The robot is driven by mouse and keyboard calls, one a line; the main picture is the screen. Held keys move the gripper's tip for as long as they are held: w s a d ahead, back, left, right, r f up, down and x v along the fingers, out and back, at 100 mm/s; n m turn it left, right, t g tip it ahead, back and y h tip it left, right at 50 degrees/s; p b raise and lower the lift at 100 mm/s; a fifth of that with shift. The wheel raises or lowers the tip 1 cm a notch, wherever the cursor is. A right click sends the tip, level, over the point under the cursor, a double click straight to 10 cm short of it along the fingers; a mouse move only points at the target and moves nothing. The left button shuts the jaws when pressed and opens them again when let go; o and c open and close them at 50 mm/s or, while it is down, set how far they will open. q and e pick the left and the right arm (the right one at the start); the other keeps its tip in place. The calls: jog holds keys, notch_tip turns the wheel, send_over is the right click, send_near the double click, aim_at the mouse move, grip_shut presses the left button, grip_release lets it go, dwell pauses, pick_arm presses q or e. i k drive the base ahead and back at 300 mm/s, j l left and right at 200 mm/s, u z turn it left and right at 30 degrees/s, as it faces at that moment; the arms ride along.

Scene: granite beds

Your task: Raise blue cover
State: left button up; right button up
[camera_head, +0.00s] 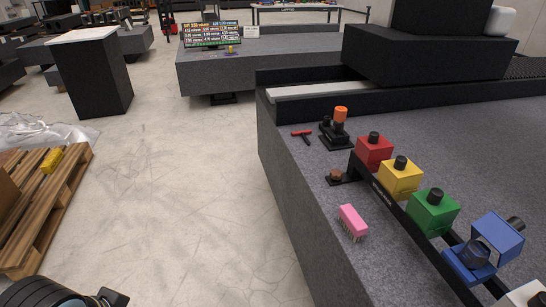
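The blue cover (500,234) is near the right edge, on a black rail along the granite bed. It is tilted up from its blue base (463,268), with a gap between them on the near left side. A dark round part (476,254) shows in the gap. A black knob (515,223) sticks out from the cover's far right side. No gripper touches the cover. Part of my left arm and what may be its gripper (113,297) show at the bottom left, cut by the frame, far from the cover. My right gripper is out of view.
Red (374,150), yellow (400,178) and green (433,211) boxes with black knobs stand in line, and a white one (527,293) is nearer. A pink brush (352,221) lies on the bed (300,202). A pallet (45,205) is at left; the middle floor is clear.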

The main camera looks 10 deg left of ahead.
aim_at(505, 237)
jog(key=k, duration=1.5)
